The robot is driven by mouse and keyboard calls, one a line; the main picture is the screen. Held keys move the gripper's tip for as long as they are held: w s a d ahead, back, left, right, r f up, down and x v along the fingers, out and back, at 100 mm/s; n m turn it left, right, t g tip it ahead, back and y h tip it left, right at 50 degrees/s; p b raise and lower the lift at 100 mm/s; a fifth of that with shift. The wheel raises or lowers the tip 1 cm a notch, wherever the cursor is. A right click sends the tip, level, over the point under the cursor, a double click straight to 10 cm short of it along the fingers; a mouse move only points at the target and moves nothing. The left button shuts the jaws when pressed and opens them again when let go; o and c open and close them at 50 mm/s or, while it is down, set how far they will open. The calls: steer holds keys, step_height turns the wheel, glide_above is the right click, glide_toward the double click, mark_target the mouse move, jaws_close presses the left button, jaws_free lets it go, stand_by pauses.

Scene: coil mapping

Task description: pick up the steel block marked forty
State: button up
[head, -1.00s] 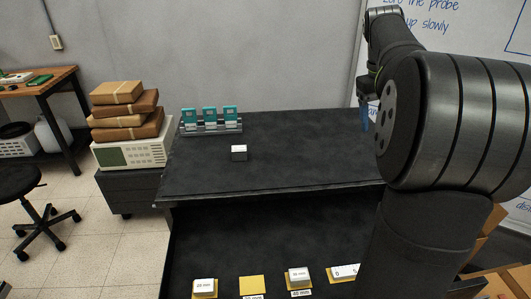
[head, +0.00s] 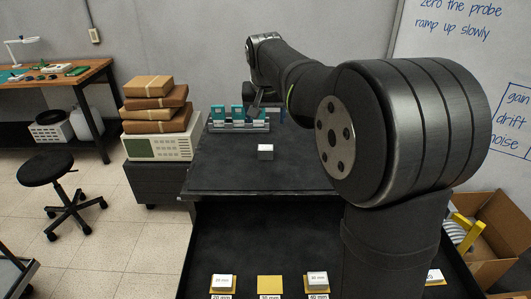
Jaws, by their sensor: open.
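A small pale steel block (head: 265,152) sits alone on the dark upper bench top (head: 225,170); no number on it can be read. On the lower shelf, one block (head: 317,279) sits on a yellow pad with the label 40 mm below it; the print on its top is too small to read surely. Another block (head: 222,281) sits on the pad labelled 20 mm. My gripper (head: 254,108) is open and small in view, in front of the teal cards, up and behind the lone block and apart from it. Its fingertips are hard to make out.
A rack of teal cards (head: 237,113) stands at the bench's back. A yellow pad (head: 270,284) between the two blocks is bare. Wrapped parcels on an instrument (head: 160,148) stand left. My arm hides the right side of the bench and shelf.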

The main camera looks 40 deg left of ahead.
mark_target(265, 147)
steer(key=x, duration=1.6)
steer(key=shift+a+f, duration=0.1)
steer(key=shift+f, duration=0.2)
steer(key=c, duration=1.2)
steer(key=shift+o, duration=0.2)
steer(key=shift+r, duration=0.15)
